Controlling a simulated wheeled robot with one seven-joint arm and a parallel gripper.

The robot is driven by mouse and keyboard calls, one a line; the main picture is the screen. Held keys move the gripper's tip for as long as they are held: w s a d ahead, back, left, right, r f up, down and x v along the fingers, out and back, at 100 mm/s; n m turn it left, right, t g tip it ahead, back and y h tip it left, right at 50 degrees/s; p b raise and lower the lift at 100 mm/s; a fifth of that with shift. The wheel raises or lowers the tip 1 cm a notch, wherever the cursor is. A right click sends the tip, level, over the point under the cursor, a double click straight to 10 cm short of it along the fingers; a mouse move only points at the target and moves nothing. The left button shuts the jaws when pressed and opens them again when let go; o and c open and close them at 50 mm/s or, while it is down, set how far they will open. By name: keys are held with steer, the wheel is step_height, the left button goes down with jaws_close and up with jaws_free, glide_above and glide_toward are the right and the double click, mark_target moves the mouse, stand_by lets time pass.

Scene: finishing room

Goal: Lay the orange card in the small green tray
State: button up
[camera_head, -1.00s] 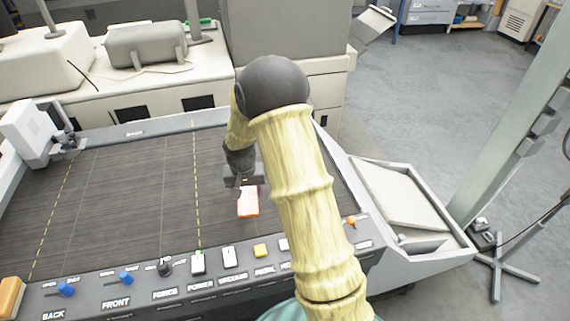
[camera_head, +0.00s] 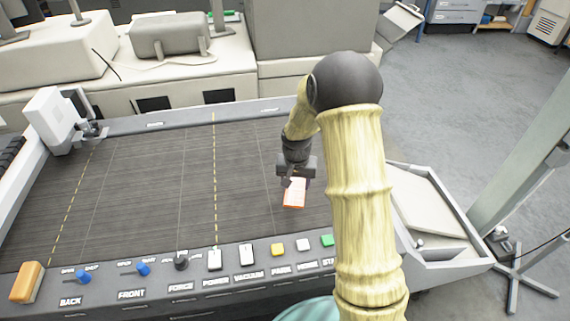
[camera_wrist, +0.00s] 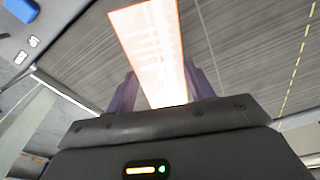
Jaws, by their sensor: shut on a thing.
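The orange card (camera_head: 294,193) is a pale, bright orange rectangle. My gripper (camera_head: 297,178) is shut on one end of it and holds it over the right part of the dark cutting table. In the wrist view the card (camera_wrist: 151,45) stands out lengthwise from between the purplish fingers (camera_wrist: 160,95). I cannot tell its exact height above the surface. No small green tray can be made out for sure. A bit of green (camera_head: 231,16) shows at the back, partly hidden behind the bench equipment, and I cannot tell what it is.
The dark table (camera_head: 150,190) is bare left of my gripper. A control panel with knobs and buttons (camera_head: 215,259) runs along its front edge. A white machine head (camera_head: 60,118) stands at the left. A pale side bin (camera_head: 430,210) is on the right, with open floor beyond.

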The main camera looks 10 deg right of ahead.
steer(key=shift+w+f, duration=0.15)
steer(key=shift+w, duration=0.2)
steer(key=w+r+m+b, duration=0.1)
steer(key=w+b, duration=0.5)
steer(key=w, duration=0.4)
steer(key=shift+r, duration=0.35)
steer(key=shift+f+p, duration=0.5)
steer(key=shift+f, duration=2.65)
steer(key=shift+f+p, duration=0.5)
steer(key=shift+f, duration=1.35)
